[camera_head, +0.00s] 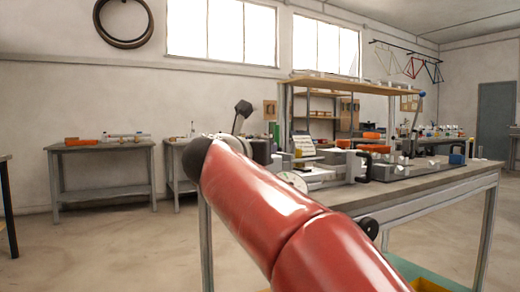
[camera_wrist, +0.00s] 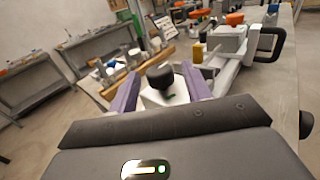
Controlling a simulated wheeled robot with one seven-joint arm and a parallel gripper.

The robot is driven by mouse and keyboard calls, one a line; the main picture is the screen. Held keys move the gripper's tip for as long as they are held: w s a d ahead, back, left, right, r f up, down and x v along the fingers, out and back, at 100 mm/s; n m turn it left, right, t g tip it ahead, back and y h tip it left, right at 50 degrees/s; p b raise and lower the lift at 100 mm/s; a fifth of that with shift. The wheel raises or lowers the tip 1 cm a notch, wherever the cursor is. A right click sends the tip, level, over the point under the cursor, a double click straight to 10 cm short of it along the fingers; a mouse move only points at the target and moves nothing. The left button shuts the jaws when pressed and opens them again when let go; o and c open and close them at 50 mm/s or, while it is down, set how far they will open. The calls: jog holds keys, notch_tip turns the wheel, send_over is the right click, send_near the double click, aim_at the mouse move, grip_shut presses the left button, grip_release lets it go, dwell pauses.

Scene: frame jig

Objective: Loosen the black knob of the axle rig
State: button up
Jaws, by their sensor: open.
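My gripper (camera_wrist: 160,71) is open, with one purple finger on each side of the knob. Gaps show between the knob and both fingers. The depth of the fingertips relative to the knob is hard to tell. Grey metal rig parts (camera_wrist: 233,72) extend behind and to the right. In the head view my red arm reaches over the workbench (camera_head: 425,187), and my gripper cannot be made out there.
A black U-shaped handle (camera_wrist: 276,45) stands to the right of the rig. A round black knob (camera_head: 369,227) projects at the bench's front edge. Side tables (camera_head: 104,150) stand back left, with open floor before them.

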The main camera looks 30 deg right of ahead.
jog(key=v, duration=0.6)
jog(key=shift+a, duration=0.15)
jog(key=shift+s, duration=0.15)
